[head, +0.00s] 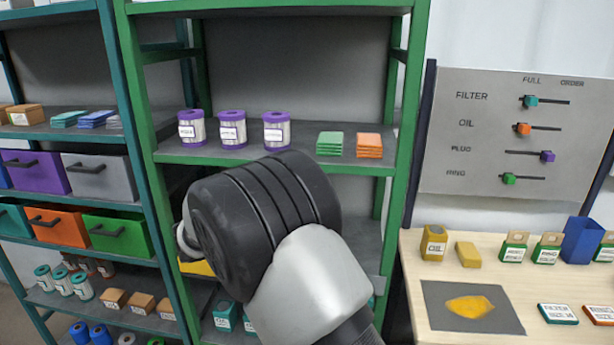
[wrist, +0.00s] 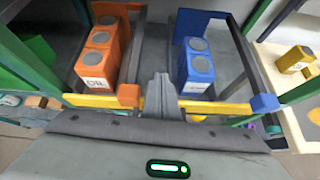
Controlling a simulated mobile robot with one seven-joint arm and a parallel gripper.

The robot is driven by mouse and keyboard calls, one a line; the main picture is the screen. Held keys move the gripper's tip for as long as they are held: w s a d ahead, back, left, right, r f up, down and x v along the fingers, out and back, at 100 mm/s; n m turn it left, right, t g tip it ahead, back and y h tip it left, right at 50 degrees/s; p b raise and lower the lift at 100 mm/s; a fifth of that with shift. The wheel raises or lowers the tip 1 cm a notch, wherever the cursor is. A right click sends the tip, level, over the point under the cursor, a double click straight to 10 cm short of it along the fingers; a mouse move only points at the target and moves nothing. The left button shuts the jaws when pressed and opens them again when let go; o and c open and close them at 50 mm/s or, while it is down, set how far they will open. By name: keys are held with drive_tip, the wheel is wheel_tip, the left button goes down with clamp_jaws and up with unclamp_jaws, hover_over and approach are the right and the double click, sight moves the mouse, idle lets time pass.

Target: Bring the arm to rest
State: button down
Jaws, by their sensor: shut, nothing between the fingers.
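My gripper (wrist: 160,92) shows in the wrist view as a narrow grey shape at the middle, its fingers together with nothing between them. It is between a lane of orange cans (wrist: 97,66) on the left and a lane of blue cans (wrist: 199,69) on the right. I cannot tell whether it touches the yellow front rail (wrist: 222,107). In the head view my bent arm stands in front of the green shelf rack (head: 270,158). My black and silver links hide the gripper there and cover part of the lower shelves.
Purple-capped filters (head: 232,128) and green and orange stacks stand on the green rack. A teal rack with drawers (head: 112,237) is at left. A wooden table (head: 420,300) at right holds boxes and a stained dark mat (head: 435,295); a slider board (head: 470,130) stands behind it.

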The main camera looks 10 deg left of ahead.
drive_tip(key=s+d+r+m+g+h, duration=0.1)
drive_tip(key=s+d+r+m, duration=0.1)
drive_tip(key=d+r+m, duration=0.5)
drive_tip(key=s+d+r+m+g+h+p, duration=0.1)
drive_tip(key=s+d+r+m, duration=0.15)
drive_tip(key=d, duration=0.75)
drive_tip(key=s+d+r+m+g, duration=0.1)
drive_tip(key=s+d+r+m, duration=0.1)
drive_tip(key=d+r+m, duration=0.5)
drive_tip(key=s+d+r+m+g+p, duration=0.1)
drive_tip(key=s+d+r+m+g, duration=0.1)
drive_tip(key=s+d+m, duration=0.9)
drive_tip(key=s+d+m+y, duration=0.1)
drive_tip(key=s+m, duration=0.2)
drive_tip(key=s, duration=0.5)
drive_tip(key=s+d+f+m+y+p, duration=0.1)
drive_tip(key=s+m, duration=0.3)
drive_tip(key=s, duration=0.5)
drive_tip(key=shift+s+d+y, duration=0.3)
drive_tip(key=shift+d+y, duration=0.1)
drive_tip(key=shift+d, duration=0.25)
